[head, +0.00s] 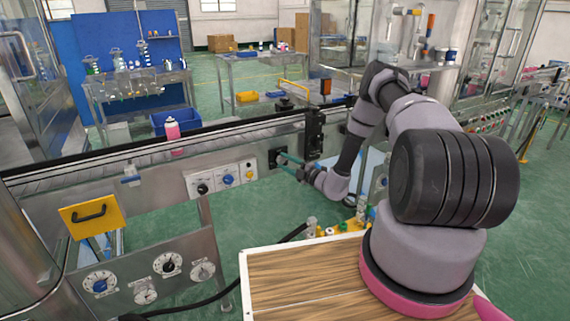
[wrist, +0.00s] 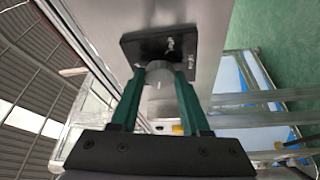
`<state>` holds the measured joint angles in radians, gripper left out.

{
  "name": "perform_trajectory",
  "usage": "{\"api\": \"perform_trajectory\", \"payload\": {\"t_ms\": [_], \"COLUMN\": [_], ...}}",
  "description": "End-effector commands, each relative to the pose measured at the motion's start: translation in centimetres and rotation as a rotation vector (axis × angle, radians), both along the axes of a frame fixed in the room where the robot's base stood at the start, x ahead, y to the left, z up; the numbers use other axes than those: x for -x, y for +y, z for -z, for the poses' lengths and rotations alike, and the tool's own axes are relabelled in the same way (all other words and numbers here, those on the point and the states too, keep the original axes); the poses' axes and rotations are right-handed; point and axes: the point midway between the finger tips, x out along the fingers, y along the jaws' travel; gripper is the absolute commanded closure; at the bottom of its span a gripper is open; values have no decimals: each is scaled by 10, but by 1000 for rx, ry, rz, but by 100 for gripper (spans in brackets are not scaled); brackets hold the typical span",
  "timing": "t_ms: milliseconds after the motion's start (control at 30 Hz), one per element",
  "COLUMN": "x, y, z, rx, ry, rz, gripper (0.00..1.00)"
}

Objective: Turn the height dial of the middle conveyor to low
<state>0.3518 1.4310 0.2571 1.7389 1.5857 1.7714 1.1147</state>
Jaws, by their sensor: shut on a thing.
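The height dial is a round grey knob (wrist: 159,80) on a black square plate (wrist: 152,45) in the wrist view. My gripper (wrist: 160,74) has its two green fingers on either side of the knob, shut on it. A pale mark shows on the knob's face, but its setting cannot be read. White marks on the plate are too blurred to read. In the head view the black plate (head: 276,158) sits on the side of the metal conveyor (head: 160,182), with my gripper (head: 284,160) reaching it from the right. The knob itself is hardly visible there.
White dial panels (head: 228,180) sit left of the black plate on the same conveyor side. A pink can (head: 172,130) stands on the conveyor. A gauge panel (head: 130,275) is at front left; a wooden-topped surface (head: 285,280) is at front. Green floor lies between.

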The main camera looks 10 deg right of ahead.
Motion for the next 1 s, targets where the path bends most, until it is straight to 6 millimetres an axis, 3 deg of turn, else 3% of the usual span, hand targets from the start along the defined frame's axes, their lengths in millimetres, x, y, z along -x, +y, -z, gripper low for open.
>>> {"api": "perform_trajectory", "payload": {"t_ms": [600, 1000], "x": [1, 2], "y": [0, 1], "z": [-4, -4], "rx": [531, 720], "ry": [-170, -231], "rz": [-2, -3], "gripper": [100, 100]}}
